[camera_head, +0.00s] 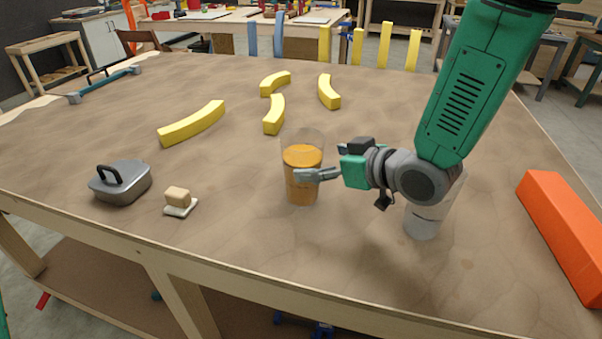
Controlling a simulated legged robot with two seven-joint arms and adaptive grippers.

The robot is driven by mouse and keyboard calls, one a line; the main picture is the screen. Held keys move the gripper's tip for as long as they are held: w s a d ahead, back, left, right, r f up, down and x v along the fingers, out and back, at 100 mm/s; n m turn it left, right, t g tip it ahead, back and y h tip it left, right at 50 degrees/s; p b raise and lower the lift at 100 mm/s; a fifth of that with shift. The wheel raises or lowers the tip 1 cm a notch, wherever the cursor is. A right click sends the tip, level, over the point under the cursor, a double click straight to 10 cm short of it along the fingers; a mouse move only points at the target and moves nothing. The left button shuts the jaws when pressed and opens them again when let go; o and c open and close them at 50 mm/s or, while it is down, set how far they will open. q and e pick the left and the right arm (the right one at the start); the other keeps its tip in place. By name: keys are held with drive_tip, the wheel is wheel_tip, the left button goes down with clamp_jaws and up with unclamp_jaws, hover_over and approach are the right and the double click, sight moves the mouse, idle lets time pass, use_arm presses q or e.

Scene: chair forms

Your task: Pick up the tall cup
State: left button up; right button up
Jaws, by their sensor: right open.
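A tall clear cup (303,184) with orange liquid stands upright near the middle of the table. My right gripper (325,162) is open at the cup's right side. Its near finger crosses in front of the cup and its other finger is farther back; I cannot tell whether either touches the cup. A second clear cup (423,226) with a pale lower part stands to the right, its upper part partly hidden by my right arm. My left gripper is not in view.
A grey lidded dish (121,182) and a small tan block on a pale base (179,199) are at the left. Several yellow curved pieces (191,124) lie farther back. A long orange block (565,228) lies at the right edge. The table front between is clear.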

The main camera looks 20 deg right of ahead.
drive_tip(key=shift+w+a+f, duration=0.25)
drive_tip(key=shift+w+a, duration=0.1)
drive_tip(key=shift+w, duration=0.05)
drive_tip(key=x, duration=0.4)
drive_tip(key=shift+w+a+f, duration=0.1)
drive_tip(key=shift+a+f, duration=0.1)
drive_tip(key=shift+f, duration=0.25)
drive_tip(key=shift+a, duration=0.1)
drive_tip(key=shift+r, duration=0.1)
drive_tip(key=c, duration=0.9)
